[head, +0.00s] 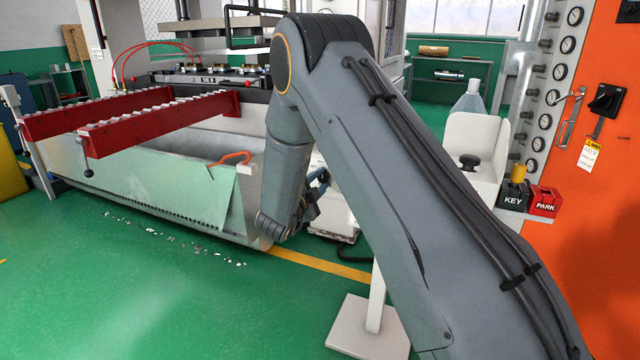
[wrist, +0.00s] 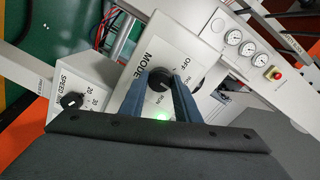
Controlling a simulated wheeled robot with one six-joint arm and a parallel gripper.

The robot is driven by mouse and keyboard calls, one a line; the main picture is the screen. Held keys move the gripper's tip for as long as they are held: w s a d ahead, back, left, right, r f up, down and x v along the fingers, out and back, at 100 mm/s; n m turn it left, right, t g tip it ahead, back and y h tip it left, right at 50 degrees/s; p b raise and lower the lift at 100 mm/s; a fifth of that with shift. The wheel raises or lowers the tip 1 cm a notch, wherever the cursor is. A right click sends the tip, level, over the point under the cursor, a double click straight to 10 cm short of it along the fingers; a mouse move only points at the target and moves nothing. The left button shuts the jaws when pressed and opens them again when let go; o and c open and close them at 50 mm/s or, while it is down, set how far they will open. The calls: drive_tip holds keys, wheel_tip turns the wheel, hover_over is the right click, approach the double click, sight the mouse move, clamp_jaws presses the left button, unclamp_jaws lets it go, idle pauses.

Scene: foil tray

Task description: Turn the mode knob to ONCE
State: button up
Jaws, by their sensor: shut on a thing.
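The mode knob (wrist: 160,81) is a small dark shape on a pale panel (wrist: 215,32) marked MODE in the wrist view. My gripper (wrist: 159,78) has its two blue-grey fingers shut on the knob from both sides. OFF shows to the upper right of the knob and another small label lies just below it, between the fingers. I cannot read ONCE, and the knob's pointer is hidden. A green lamp glows near the finger bases. In the head view, my gripper is mostly hidden behind my arm, and the knob is not visible.
A speed dial (wrist: 72,101) sits left of the mode panel. Several gauges (wrist: 232,37) and a red button (wrist: 274,73) are to the right. In the head view, red rails (head: 150,115) cross a metal trough, and KEY and PARK boxes (head: 543,200) stand right. Green floor is open at front left.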

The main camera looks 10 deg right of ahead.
drive_tip(key=shift+m+b, duration=0.5)
drive_tip(key=shift+m, duration=0.9)
drive_tip(key=o, duration=1)
drive_tip(key=shift+o, duration=0.2)
drive_tip(key=shift+s+a, duration=0.1)
drive_tip(key=v, duration=0.7)
drive_tip(key=shift+s+a, duration=0.2)
drive_tip(key=shift+s, duration=0.1)
drive_tip(key=shift+w, duration=0.1)
